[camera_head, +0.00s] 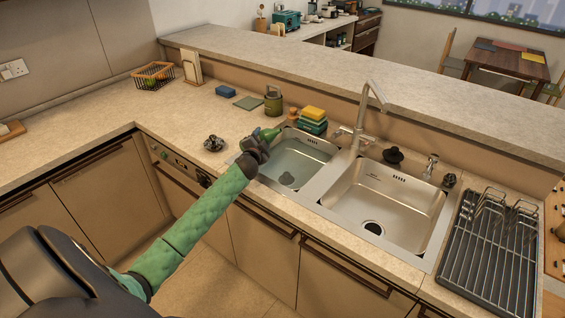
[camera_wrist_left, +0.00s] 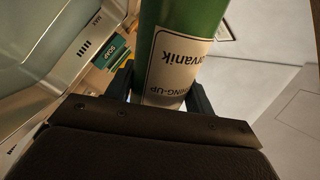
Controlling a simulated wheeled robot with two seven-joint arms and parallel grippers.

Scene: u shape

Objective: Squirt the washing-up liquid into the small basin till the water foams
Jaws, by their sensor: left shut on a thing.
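My left gripper (camera_head: 262,143) is shut on a green bottle (camera_head: 273,133) at the left rim of the small basin (camera_head: 305,159). In the left wrist view the bottle (camera_wrist_left: 192,22) sits between the fingers (camera_wrist_left: 160,95), with a white label reading partly "orvanik" and "ING-UP". In the head view the bottle looks tilted, its upper end toward the right and back. The small basin is the left one and holds clear-looking water, with a dark patch at its bottom. The bottle's nozzle is too small to make out. My right gripper is not in view.
A large empty basin (camera_head: 385,200) adjoins on the right, with a tall tap (camera_head: 369,110) behind. Sponges (camera_head: 313,118) stand behind the small basin, beside a green canister (camera_head: 273,100). A dish rack (camera_head: 492,245) stands far right.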

